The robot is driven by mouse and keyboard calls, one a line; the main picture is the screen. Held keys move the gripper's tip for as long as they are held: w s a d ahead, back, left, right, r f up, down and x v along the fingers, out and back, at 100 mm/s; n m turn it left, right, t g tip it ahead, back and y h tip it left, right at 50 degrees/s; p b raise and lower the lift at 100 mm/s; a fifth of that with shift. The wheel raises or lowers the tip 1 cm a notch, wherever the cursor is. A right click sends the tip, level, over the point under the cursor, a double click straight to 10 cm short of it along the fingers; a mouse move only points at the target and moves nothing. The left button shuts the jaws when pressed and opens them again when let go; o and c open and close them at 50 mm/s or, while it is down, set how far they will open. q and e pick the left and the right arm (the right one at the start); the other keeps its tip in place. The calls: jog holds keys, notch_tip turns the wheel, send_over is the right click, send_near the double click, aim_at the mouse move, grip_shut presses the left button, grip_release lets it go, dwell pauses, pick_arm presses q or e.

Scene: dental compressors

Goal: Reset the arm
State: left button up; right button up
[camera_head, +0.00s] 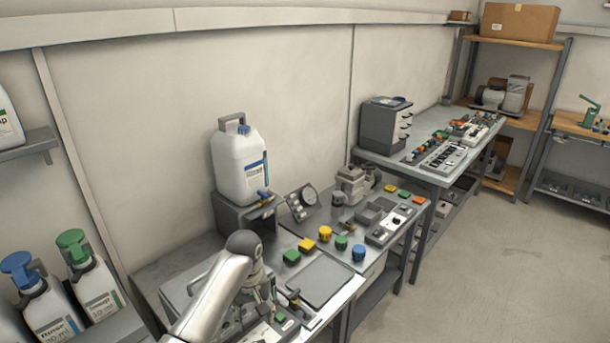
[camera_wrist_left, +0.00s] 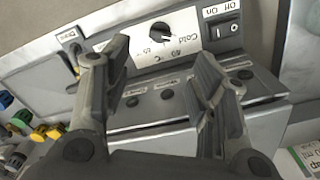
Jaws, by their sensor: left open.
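My left arm (camera_head: 222,287) comes in from the lower left of the head view and reaches over the near bench. Its left gripper (camera_head: 268,305) is partly hidden behind the arm. In the left wrist view the gripper (camera_wrist_left: 160,85) is open, with nothing between its fingers. Beyond the fingers is a panel with a dial (camera_wrist_left: 160,32) marked Cold and an On/Off switch (camera_wrist_left: 227,29). A gap between the fingers and the panel cannot be judged. My right gripper is not in view.
Green, yellow and blue knobs (camera_head: 341,242) and a dark flat plate (camera_head: 318,280) are on the bench. Blue- and green-capped bottles (camera_head: 93,285) stand at lower left. Open floor (camera_head: 480,270) lies to the right.

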pick_arm(q)
jog(key=s+f+m+t, duration=0.15)
jog(key=s+f, duration=0.25)
jog(key=s, duration=0.5)
jog(key=s+f+m, duration=0.2)
jog(key=s+f, duration=0.1)
jog(key=s, duration=0.6)
jog(key=s+a+r+m+t, duration=0.1)
jog(key=s+a+r, duration=0.15)
jog(key=s, duration=0.45)
jog(key=s+a+r+m+t, duration=0.15)
jog(key=s+r, duration=0.25)
jog(key=s, duration=0.4)
notch_tip(320, 180, down, 33)
jog(key=s+g+b, duration=0.1)
jog(key=g+b, duration=0.1)
jog(key=b, duration=0.4)
jog(key=s+a+f+g+b, duration=0.1)
jog(key=s+f+b, duration=0.3)
jog(key=s+f, duration=1.3)
notch_tip(320, 180, down, 3)
jog(key=shift+a+r+m, duration=0.1)
jog(key=shift+a+m, duration=0.3)
jog(key=shift+a, duration=0.3)
